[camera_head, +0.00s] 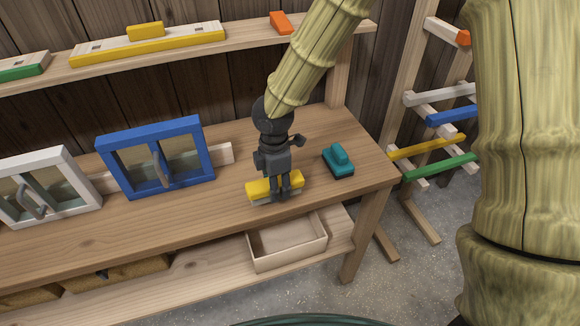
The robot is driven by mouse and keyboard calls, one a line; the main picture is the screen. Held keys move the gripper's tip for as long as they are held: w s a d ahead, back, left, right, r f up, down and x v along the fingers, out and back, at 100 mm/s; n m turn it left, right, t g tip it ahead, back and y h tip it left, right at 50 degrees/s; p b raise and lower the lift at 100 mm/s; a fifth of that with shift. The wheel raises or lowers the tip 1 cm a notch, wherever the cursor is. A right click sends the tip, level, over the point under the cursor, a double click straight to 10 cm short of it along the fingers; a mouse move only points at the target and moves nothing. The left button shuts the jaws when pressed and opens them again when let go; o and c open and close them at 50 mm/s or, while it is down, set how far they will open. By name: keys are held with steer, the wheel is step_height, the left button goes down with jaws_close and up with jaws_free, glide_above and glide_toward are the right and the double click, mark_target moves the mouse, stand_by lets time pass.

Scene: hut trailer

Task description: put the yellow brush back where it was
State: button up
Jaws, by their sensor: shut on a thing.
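The yellow brush (261,188) has a yellow top and a greyish underside. It is at the front part of the wooden workbench top (215,218), left of a teal brush (340,160). My gripper (279,190) points down from above and is shut on the yellow brush, with its fingers covering the brush's middle. The brush looks level; I cannot tell whether it touches the bench or hangs just above it.
A blue-framed window (152,128) and a white-framed one (42,155) stand to the left. An open box (287,246) sits on the lower shelf. The upper shelf (240,38) holds a yellow-and-white long piece (150,45) and an orange block (281,22). A peg rack (400,100) is right.

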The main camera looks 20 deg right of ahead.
steer(key=w+d+p, duration=0.1)
steer(key=w+d, duration=0.1)
steer(key=w+d+p, duration=0.1)
steer(key=w+d, duration=0.1)
steer(key=w, duration=0.1)
steer(key=w+d+f+p, duration=0.1)
steer(key=w+d, duration=0.1)
steer(key=w, duration=0.1)
steer(key=shift+w, duration=0.15)
steer(key=shift+f+p, duration=0.85)
steer(key=shift+f, duration=0.85)
steer(key=shift+f, duration=0.1)
steer(key=o, duration=1)
steer(key=shift+o, duration=0.2)
step_height(320, 180, up, 12)
steer(key=b, duration=0.2)
steer(key=shift+b, duration=0.3)
